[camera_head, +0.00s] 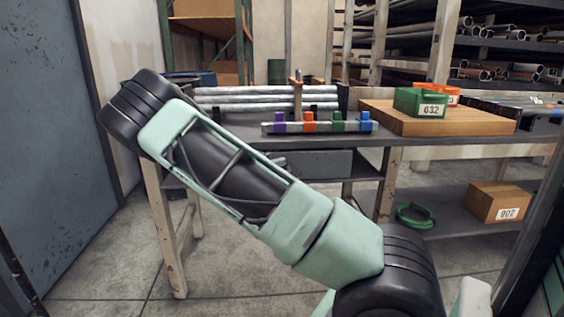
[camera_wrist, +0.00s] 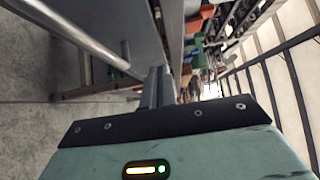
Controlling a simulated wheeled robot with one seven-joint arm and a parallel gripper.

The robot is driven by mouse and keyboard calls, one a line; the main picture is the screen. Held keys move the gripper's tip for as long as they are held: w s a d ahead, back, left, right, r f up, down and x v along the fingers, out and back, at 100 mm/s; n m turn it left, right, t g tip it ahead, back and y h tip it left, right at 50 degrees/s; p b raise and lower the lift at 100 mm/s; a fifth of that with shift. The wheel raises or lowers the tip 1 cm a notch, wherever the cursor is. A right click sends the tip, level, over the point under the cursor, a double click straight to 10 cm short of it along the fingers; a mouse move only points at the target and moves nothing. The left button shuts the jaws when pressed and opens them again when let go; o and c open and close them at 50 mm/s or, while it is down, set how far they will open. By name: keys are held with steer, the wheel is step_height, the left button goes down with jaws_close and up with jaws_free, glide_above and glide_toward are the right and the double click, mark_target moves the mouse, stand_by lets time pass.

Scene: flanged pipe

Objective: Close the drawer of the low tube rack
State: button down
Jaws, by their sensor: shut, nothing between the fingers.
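In the head view, a grey drawer front (camera_head: 322,163) shows under the dark bench top, partly covered by my arm. How far it stands out is hard to tell. Silver tubes (camera_head: 265,98) lie stacked at the back of the bench. My gripper is mostly hidden behind my forearm in the head view. In the wrist view, my gripper (camera_wrist: 158,86) is shut and empty, its fingers together. A pale metal bar (camera_wrist: 75,34) runs along a grey panel (camera_wrist: 135,22) to the left of the fingers, apart from them; it looks like a handle.
A strip with coloured blocks (camera_head: 318,126) lies along the bench's front. To the right, a green bin (camera_head: 420,102) stands on a wooden board (camera_head: 440,122). A carton (camera_head: 497,202) and green coil (camera_head: 414,215) sit on the lower shelf. A bench leg (camera_head: 165,230) stands left.

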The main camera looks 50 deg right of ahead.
steer(key=a+p, duration=0.1)
steer(key=a, duration=0.6)
steer(key=shift+w+a, duration=0.3)
steer(key=shift+a, duration=0.05)
